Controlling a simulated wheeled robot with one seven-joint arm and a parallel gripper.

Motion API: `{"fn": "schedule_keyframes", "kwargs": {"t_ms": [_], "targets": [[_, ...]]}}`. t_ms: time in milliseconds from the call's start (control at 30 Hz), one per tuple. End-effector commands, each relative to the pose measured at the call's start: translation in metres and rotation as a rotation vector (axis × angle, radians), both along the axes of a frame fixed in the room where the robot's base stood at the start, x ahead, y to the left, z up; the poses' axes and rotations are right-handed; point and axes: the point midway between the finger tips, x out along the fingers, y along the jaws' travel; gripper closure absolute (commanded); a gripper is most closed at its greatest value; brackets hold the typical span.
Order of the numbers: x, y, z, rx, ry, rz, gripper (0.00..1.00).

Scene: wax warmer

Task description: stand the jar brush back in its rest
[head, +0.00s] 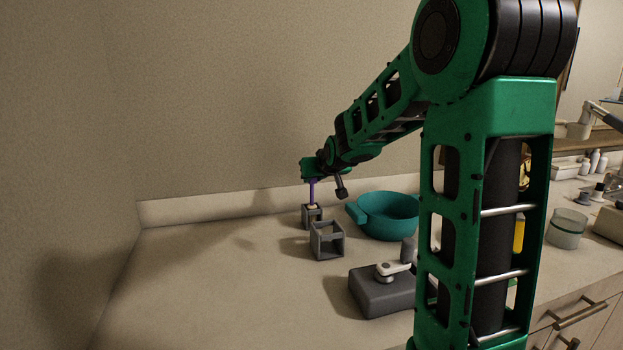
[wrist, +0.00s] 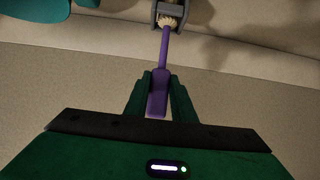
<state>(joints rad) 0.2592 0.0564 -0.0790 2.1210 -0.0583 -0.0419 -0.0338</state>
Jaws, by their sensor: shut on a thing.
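The jar brush has a purple handle (head: 312,190) and pale bristles, and hangs bristles down from my gripper (head: 311,172). In the wrist view the fingers (wrist: 158,78) are shut on the purple handle (wrist: 164,50), one on each side. The pale bristles (wrist: 167,21) are at the mouth of a small grey holder, seemingly the rest (wrist: 183,16). In the head view this grey holder (head: 312,219) stands on the counter directly below my gripper, near the back wall. The brush looks nearly upright. How deep the bristles sit in it I cannot tell.
A larger grey open frame (head: 327,244) stands just in front of the holder. A teal pan (head: 388,215) is to the right. A dark grey block with a white part (head: 380,293) sits nearer. The counter's left side (head: 200,290) is clear.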

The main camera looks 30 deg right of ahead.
Motion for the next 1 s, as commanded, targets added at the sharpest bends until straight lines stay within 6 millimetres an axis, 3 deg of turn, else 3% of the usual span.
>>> {"fn": "schedule_keyframes", "kwargs": {"t_ms": [700,733,800,1000], "targets": [[0.0001,0.0,-0.0102,0.0,-0.001,0.0,1.0],[0.0001,0.0,-0.0102,0.0,-0.001,0.0,0.75],[0.0,0.0001,-0.0103,0.0,-0.001,0.0,0.58],[0.0,0.0001,-0.0103,0.0,0.0,0.0,0.55]]}}
